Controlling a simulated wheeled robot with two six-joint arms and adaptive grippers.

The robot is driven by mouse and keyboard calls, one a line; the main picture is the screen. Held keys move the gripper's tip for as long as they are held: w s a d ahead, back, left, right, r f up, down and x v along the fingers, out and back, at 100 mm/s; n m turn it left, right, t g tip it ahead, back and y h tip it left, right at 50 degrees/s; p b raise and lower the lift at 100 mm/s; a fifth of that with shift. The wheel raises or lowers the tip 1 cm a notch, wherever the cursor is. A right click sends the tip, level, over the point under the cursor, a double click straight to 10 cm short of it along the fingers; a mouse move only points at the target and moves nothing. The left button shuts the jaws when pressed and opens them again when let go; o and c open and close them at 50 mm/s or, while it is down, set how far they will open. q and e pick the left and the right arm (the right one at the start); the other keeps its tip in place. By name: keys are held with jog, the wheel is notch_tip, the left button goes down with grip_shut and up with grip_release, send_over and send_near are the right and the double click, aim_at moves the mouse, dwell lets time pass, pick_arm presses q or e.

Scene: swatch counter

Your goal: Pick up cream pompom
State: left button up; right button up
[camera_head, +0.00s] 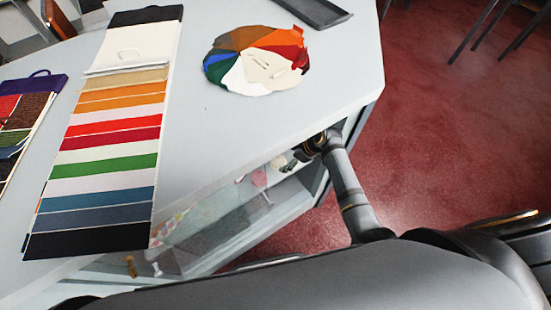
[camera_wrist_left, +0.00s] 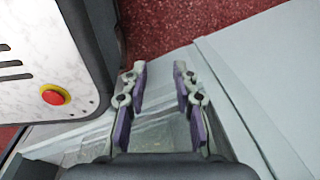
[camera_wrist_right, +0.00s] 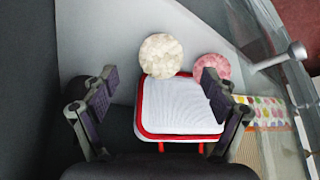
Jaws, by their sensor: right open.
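The cream pompom (camera_wrist_right: 161,56) is a round, fluffy ball in the right wrist view, at the far edge of a white pad with red edging (camera_wrist_right: 182,108). A pink pompom (camera_wrist_right: 213,68) sits to its right, partly behind a finger. My right gripper (camera_wrist_right: 159,82) is open and empty, with the cream pompom ahead of the gap between its fingers. In the head view my right gripper (camera_head: 308,150) is low beside the counter's front edge, partly hidden. My left gripper (camera_wrist_left: 155,76) is open and empty in the left wrist view.
The counter (camera_head: 225,130) holds a long striped swatch card (camera_head: 112,140), a round colour fan (camera_head: 258,62), a dark tray (camera_head: 316,10) and another swatch board (camera_head: 22,115). Below is a glass-fronted case with small items. A dotted cloth (camera_wrist_right: 268,112) lies to the right in the right wrist view.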

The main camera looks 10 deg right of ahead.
aim_at(282, 160)
jog(key=shift+w+a+f, duration=0.15)
jog(key=shift+a+f, duration=0.15)
jog(key=shift+f, duration=0.25)
jog(key=shift+w+f, duration=0.1)
jog(key=shift+f, duration=0.1)
jog(key=x, duration=0.2)
jog(key=b+x, duration=0.1)
jog(key=x, duration=0.1)
jog(key=shift+w+a+f, duration=0.1)
jog(key=shift+w+a, duration=0.1)
jog(key=shift+a, duration=0.3)
jog(key=shift+a+f, duration=0.1)
jog(key=shift+f, duration=0.1)
jog(key=shift+c, duration=0.7)
pick_arm(q)
jog(key=shift+w+d+f, duration=0.15)
jog(key=shift+w+f, duration=0.25)
jog(key=shift+f, duration=0.35)
pick_arm(e)
jog(key=c, duration=0.9)
